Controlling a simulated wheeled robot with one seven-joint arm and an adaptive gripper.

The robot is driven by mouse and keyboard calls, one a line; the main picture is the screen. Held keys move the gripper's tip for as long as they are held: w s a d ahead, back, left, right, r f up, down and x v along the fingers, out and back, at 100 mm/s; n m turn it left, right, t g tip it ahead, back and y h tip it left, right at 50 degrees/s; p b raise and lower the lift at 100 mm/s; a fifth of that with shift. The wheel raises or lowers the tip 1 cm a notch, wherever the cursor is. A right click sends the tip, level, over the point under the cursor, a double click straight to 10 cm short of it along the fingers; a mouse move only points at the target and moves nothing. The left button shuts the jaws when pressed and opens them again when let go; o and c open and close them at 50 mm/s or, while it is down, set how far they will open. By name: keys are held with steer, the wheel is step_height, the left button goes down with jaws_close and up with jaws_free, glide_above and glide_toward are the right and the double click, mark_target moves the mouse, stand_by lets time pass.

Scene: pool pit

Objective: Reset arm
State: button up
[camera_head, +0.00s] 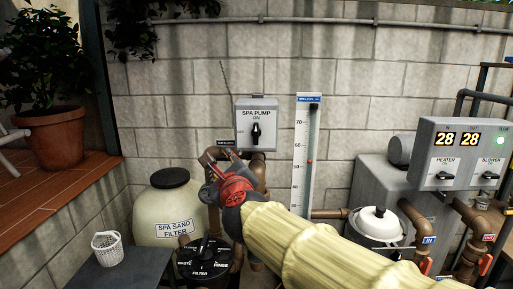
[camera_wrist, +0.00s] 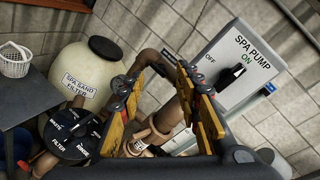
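My arm, in a pale yellow ribbed sleeve, reaches in from the lower right of the head view. My gripper (camera_head: 222,165) is in front of the pipes, just below and left of the grey spa pump switch box (camera_head: 255,125). In the wrist view my gripper (camera_wrist: 160,82) shows two orange-padded fingers spread apart, with a gap between them and nothing held. The box (camera_wrist: 236,75) stands behind the right finger, which overlaps its left edge. The black pump knob (camera_head: 256,133) points up at ON. I cannot tell from these views whether a finger touches the box.
The sand filter (camera_head: 170,205) and black valve head (camera_head: 204,262) stand left of and below my gripper. A white basket (camera_head: 107,248) sits on a dark table. The level gauge (camera_head: 306,150), white-lidded pot (camera_head: 377,225) and heater panel (camera_head: 460,152) stand to the right. Brown pipes run close behind my gripper.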

steer(key=s+a+f+n+g+y, duration=0.35)
steer(key=s+f+n, duration=0.25)
steer(key=n, duration=0.4)
steer(key=s+d+f+n+g+h, duration=0.2)
steer(key=s+d+f+n+g, duration=0.35)
steer(key=s+f+n, duration=0.55)
steer(key=s+d+f+n+h, duration=0.1)
steer(key=s+d+f+h, duration=0.1)
steer(key=s+d, duration=0.3)
steer(key=s+d+f+n+g+h, duration=0.1)
steer(key=s+d, duration=0.5)
steer(key=d, duration=0.6)
steer(key=s+d+f+n+h+p, duration=0.1)
steer(key=s+d+f+h, duration=0.2)
steer(key=d, duration=0.5)
steer(key=shift+s+d+f+n+g, duration=0.35)
steer(key=shift+s+f, duration=0.55)
steer(key=shift+s, duration=0.4)
